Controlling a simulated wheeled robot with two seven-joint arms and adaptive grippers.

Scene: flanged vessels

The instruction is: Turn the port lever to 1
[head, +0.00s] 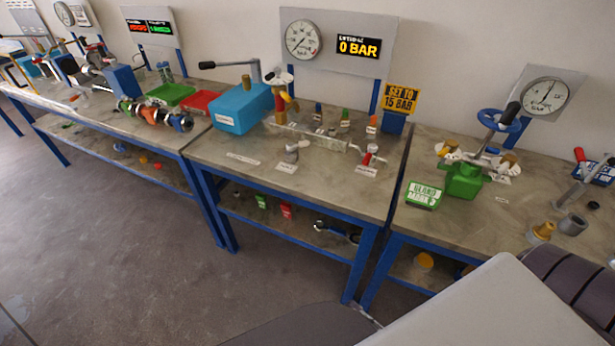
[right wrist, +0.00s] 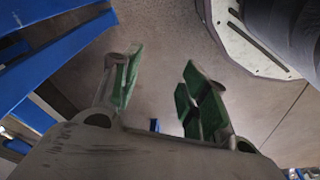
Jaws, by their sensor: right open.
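I cannot tell for sure which part is the port lever, and no number 1 mark is readable. On the middle bench, a small grey fitting (head: 291,153) and a small red-and-white valve (head: 368,158) each stand behind a white label too small to read. They sit at the front of a metal manifold bar (head: 315,138). My right gripper (right wrist: 162,85) shows in the right wrist view, with its green-padded fingers apart and nothing between them. It hangs over the floor beside blue bench legs, away from the bench top fittings. My left gripper is not in view.
The middle bench (head: 225,150) also carries a blue pump box (head: 240,108) with a long handle. A gauge panel behind reads 0 BAR, and a yellow sign (head: 401,98) says 15 BAR. A green-based valve (head: 465,180) stands on the right bench. Open floor lies in front.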

